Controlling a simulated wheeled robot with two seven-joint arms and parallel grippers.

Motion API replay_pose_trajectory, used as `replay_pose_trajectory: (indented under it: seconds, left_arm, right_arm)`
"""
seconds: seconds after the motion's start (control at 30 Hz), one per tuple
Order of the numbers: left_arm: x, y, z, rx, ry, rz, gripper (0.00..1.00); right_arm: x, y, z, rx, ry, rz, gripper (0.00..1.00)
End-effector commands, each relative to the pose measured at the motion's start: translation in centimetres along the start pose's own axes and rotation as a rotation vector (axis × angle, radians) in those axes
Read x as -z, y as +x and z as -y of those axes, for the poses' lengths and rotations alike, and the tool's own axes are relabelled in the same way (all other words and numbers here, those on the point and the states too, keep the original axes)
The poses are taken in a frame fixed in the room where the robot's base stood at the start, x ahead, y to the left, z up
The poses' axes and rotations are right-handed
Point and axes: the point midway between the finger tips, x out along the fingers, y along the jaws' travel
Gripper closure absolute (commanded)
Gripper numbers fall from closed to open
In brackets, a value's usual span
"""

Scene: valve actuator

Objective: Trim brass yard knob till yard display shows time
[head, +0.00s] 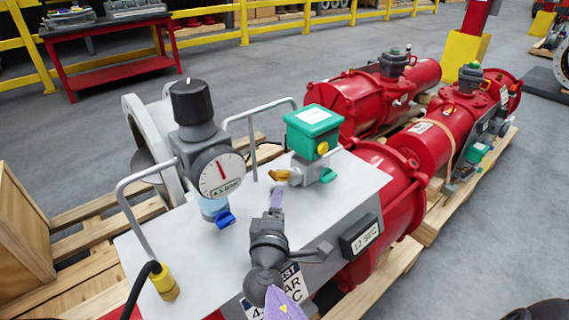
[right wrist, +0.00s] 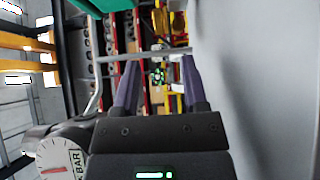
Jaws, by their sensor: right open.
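The brass knob (head: 280,175) sticks out to the left below the teal-topped box (head: 313,125), above the grey panel top (head: 345,190). The dark display (head: 360,237) on the panel's front right reads "12 SEC". A white sign (head: 291,284) with "TEST" and "BAR" is partly hidden behind my right arm. My right gripper (head: 276,200) has its purple fingers pointing toward the knob, just in front of it. In the right wrist view the two fingers (right wrist: 158,75) stand apart with nothing held between them. The knob is not clearly visible there. My left gripper is not in view.
A round gauge (head: 221,175) under a black-capped regulator (head: 192,102) stands left of the knob. Bent grey rails (head: 125,205) rise from the panel. A yellow plug (head: 164,283) with a black cable sits front left. Red actuators (head: 430,140) lie on pallets behind.

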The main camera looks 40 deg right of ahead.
Motion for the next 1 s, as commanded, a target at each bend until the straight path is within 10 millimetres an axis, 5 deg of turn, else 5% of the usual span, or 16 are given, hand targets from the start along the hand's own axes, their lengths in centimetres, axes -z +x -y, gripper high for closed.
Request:
replay_pose_trajectory:
  seconds: [0.4,0.8,1.0]
  left_arm:
    - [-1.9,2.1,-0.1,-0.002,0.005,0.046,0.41]
    - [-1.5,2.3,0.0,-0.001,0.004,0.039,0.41]
    - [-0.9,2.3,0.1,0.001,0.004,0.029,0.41]
  right_arm:
    - [0.0,8.3,0.3,0.000,-0.002,0.000,0.44]
    - [0.0,9.5,0.0,0.001,0.000,0.000,0.44]
    - [0.0,9.4,0.0,0.000,0.000,0.000,0.84]
